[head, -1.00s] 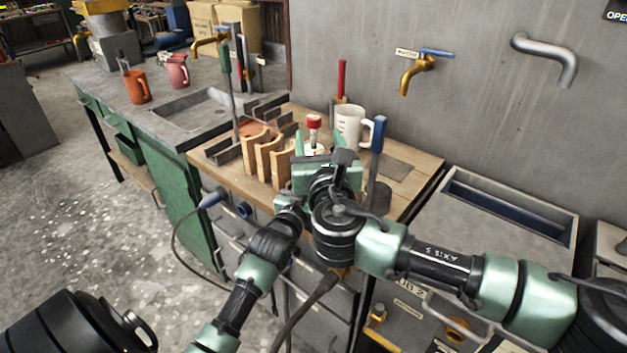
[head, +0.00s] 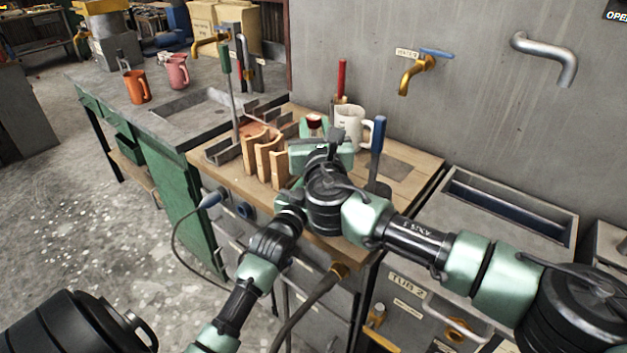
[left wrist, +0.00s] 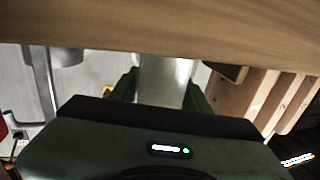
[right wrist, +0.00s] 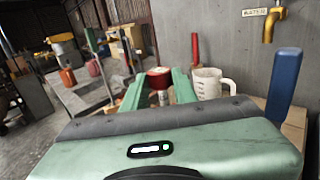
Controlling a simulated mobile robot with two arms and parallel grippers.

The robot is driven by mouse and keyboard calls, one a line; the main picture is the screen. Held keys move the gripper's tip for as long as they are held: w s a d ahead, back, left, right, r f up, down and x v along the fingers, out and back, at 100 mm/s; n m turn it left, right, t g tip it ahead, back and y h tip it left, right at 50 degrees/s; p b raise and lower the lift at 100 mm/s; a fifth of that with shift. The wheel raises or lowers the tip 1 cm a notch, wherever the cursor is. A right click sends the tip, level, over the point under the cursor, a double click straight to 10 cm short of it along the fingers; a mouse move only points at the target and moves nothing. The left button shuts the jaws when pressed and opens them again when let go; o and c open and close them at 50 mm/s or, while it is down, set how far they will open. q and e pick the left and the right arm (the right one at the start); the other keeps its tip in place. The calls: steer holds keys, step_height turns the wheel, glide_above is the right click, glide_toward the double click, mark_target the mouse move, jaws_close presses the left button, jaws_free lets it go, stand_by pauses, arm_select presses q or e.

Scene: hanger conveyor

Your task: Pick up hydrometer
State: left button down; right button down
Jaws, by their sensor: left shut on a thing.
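A small red-topped piece with a pale stem, which looks like the hydrometer (head: 314,121), stands on the wooden worktop beside the wooden rack. In the right wrist view the hydrometer (right wrist: 159,78) is between the fingertips of my right gripper (right wrist: 160,88). That gripper (head: 317,136) looks open, with a finger on each side; its body hides the lower part. My left gripper (left wrist: 165,85) is shut on a smooth grey thing (left wrist: 165,75) below a wooden edge; I cannot tell what it is. In the head view the left jaws are hidden behind my right wrist.
A white mug (head: 351,122) and a blue-handled tool (head: 378,150) stand close on the right. The wooden rack (head: 265,158) is on the left. A red-handled tool (head: 341,80) stands behind. A yellow tap (head: 415,75) juts from the wall. Bare wood lies at front right.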

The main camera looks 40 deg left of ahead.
stand_by(0.3)
step_height(320, 180, up, 18)
stand_by(0.4)
arm_select(q)
steer(key=c, duration=0.6)
jaws_free()
steer(key=s, duration=0.4)
steer(key=s+d, duration=0.1)
steer(key=s, duration=0.3)
steer(key=s+d, duration=0.1)
steer(key=s, duration=0.3)
steer(key=shift+d, duration=0.1)
